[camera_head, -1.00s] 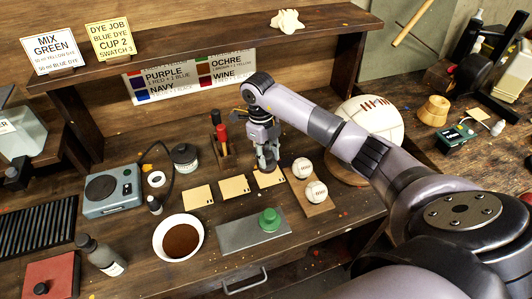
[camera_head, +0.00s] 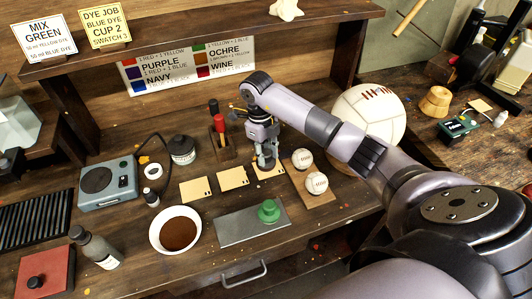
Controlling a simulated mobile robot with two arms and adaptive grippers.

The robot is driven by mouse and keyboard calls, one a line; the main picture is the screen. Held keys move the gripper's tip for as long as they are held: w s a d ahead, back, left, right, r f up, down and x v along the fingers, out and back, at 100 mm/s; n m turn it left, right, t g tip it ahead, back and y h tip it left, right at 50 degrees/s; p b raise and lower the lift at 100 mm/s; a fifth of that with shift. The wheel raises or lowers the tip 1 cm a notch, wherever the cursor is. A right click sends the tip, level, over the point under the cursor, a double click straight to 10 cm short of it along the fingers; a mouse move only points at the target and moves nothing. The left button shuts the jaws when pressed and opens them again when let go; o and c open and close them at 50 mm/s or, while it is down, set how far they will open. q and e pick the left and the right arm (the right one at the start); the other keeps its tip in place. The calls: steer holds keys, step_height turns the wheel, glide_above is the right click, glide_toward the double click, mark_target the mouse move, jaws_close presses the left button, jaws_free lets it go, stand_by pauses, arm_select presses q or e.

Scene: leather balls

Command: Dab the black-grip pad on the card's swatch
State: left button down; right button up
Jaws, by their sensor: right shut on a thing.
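Three tan swatch cards lie in a row on the bench: a left one (camera_head: 195,189), a middle one (camera_head: 232,177) and a right one (camera_head: 260,174). My right gripper (camera_head: 267,163) points down over the right card and hides much of it. It is shut on the black-grip pad, which is mostly hidden between the fingers. I cannot tell whether the pad touches the card. My left gripper is not in view.
Two small white balls (camera_head: 317,183) sit on a board to the right.

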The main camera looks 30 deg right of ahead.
steer(key=shift+f+b, duration=0.3)
steer(key=shift+f, duration=0.1)
stand_by(0.3)
steer(key=shift+b, duration=0.35)
stand_by(2.4)
steer(key=shift+r, duration=0.1)
steer(key=shift+r+p, duration=2.3)
steer(key=shift+r, duration=1.15)
steer(key=shift+a, duration=0.1)
